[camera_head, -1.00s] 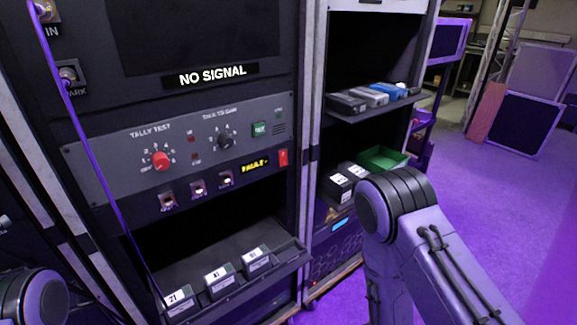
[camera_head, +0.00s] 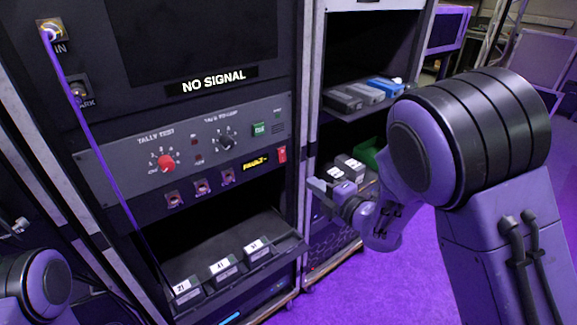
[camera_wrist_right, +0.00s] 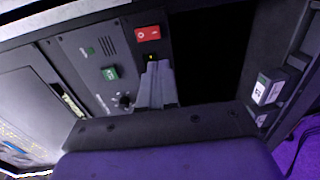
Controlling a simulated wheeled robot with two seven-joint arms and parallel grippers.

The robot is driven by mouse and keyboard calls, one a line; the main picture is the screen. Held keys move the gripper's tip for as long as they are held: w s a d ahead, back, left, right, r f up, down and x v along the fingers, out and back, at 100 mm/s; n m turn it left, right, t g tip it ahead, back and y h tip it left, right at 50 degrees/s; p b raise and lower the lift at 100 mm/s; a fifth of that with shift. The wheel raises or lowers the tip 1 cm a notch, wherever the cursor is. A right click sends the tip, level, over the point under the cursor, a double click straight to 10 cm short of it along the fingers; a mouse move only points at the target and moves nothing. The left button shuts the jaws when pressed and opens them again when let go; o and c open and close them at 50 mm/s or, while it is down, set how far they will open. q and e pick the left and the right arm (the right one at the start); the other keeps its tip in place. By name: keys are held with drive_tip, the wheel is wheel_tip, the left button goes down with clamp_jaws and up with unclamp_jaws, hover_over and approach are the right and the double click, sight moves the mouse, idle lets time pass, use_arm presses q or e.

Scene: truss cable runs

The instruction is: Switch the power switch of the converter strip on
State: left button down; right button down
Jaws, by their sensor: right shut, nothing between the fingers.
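A red rocker switch (camera_head: 282,154) sits at the right end of the dark strip with several small toggles and a yellow-lettered display (camera_head: 255,162), below the grey control panel. The red switch also shows in the right wrist view (camera_wrist_right: 147,33), with a white mark on it; I cannot tell its position for sure. My right gripper (camera_head: 318,187) is shut and empty, in front of the rack, below and right of the switch in the head view. In the right wrist view its fingertips (camera_wrist_right: 158,64) point toward the switch, with a visible gap. My left gripper is not in view.
The grey panel (camera_head: 110,165) holds a red knob (camera_head: 166,164), a black knob and a green button (camera_head: 259,130). A purple cable (camera_head: 90,130) hangs at the left. Labelled boxes (camera_head: 222,268) stand on the lower shelf. The right rack holds small boxes and a green bin (camera_head: 368,155).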

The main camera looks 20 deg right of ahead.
sight(279, 162)
drive_tip(key=p+x, duration=0.3)
drive_tip(key=x, duration=0.8)
drive_tip(key=shift+w+p, duration=0.2)
drive_tip(key=shift+p, duration=0.15)
drive_tip(key=shift+w+a+f, duration=0.1)
drive_tip(key=shift+w+a, duration=0.05)
drive_tip(key=shift+w, duration=0.15)
